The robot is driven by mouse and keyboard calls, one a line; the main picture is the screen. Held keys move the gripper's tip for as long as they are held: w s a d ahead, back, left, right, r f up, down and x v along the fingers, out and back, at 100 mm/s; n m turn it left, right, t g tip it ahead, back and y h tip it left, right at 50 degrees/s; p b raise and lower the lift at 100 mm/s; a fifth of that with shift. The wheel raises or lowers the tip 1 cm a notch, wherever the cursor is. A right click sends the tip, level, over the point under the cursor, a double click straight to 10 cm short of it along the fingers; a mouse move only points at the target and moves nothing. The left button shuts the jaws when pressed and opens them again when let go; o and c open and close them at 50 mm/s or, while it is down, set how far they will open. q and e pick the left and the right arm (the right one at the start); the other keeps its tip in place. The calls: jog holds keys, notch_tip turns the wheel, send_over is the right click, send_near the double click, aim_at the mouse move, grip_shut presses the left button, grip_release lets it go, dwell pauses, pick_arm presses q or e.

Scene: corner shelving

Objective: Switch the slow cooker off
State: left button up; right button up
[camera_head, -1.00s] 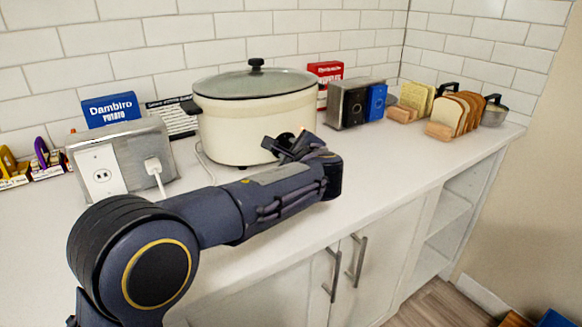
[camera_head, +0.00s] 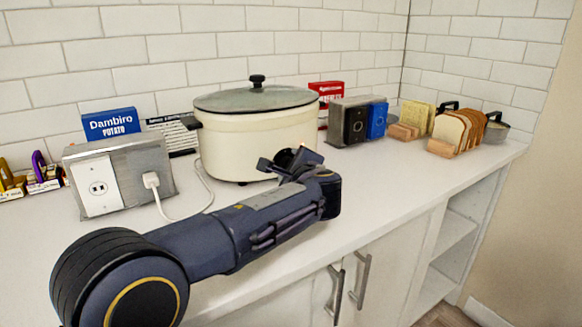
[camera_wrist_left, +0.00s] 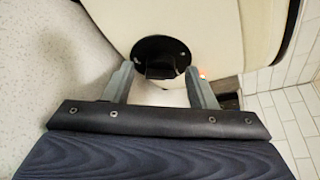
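The slow cooker (camera_head: 235,148) is a cream oval pot with a glass lid and dark lid knob (camera_head: 257,80), standing on the white counter. Its black round control dial (camera_wrist_left: 160,50) shows in the left wrist view, with a raised grip bar in the middle. A small orange-red glow shows just right of the dial. My left gripper (camera_wrist_left: 159,68) is open, one finger on each side of the dial's lower part; I cannot tell whether they touch it. In the head view my left gripper (camera_head: 285,163) is at the cooker's front and largely hides the dial. My right gripper is not in view.
A metal outlet box (camera_head: 125,172) with a white plug and cord stands left of the cooker. A blue Dambiro box (camera_head: 110,124) is behind it. Right of the cooker are a metal box with black and blue fronts (camera_head: 355,122) and a bread rack (camera_head: 450,132).

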pick_arm(q)
jog(key=v, duration=0.7)
jog(key=shift+s+d+r, duration=0.1)
jog(key=shift+s+r, duration=0.05)
jog(key=shift+s, duration=0.2)
